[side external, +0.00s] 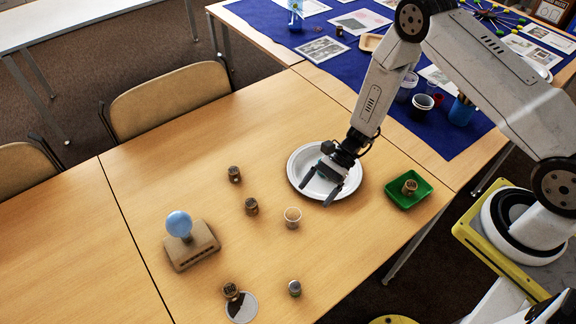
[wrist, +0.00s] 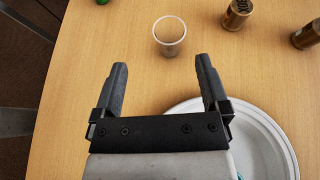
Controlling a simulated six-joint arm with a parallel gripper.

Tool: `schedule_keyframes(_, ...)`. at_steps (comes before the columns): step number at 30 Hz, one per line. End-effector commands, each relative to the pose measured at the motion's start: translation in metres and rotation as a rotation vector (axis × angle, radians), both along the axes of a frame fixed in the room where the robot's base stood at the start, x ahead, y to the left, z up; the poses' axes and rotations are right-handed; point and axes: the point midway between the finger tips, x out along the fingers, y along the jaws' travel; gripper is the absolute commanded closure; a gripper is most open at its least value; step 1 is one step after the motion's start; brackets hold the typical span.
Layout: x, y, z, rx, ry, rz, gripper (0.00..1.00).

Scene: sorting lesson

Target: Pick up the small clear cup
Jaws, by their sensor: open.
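The small clear cup (side external: 292,217) stands on the wooden table, left of the white plate (side external: 296,178) in the side view. In the wrist view the clear cup (wrist: 169,35) stands upright just beyond the fingertips, roughly centred between them and a little to the right. My gripper (side external: 318,195) is open and empty above the white plate's left part. In the wrist view my gripper (wrist: 161,72) shows two spread dark fingers with bare table between them. The plate (wrist: 275,125) is partly hidden under my gripper there.
Brown cylinders (side external: 251,206) stand left of the cup. A green-topped cylinder (side external: 295,288) stands in front. A green tray (side external: 427,190) holds another cylinder at right. A wooden block with a blue ball (side external: 190,247) sits at left.

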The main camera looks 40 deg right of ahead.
Motion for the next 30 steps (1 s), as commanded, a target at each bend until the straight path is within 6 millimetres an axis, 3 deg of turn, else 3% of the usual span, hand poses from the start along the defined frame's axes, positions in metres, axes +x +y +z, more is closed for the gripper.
schedule_keyframes(6,0.006,0.004,-0.017,0.065,0.044,-0.086,0.05)
schedule_keyframes(14,0.007,0.006,-0.019,0.075,0.049,-0.099,0.05)
schedule_keyframes(24,0.005,0.027,-0.029,0.073,0.049,-0.097,0.05)
schedule_keyframes(30,0.005,0.029,-0.029,0.073,0.049,-0.097,0.05)
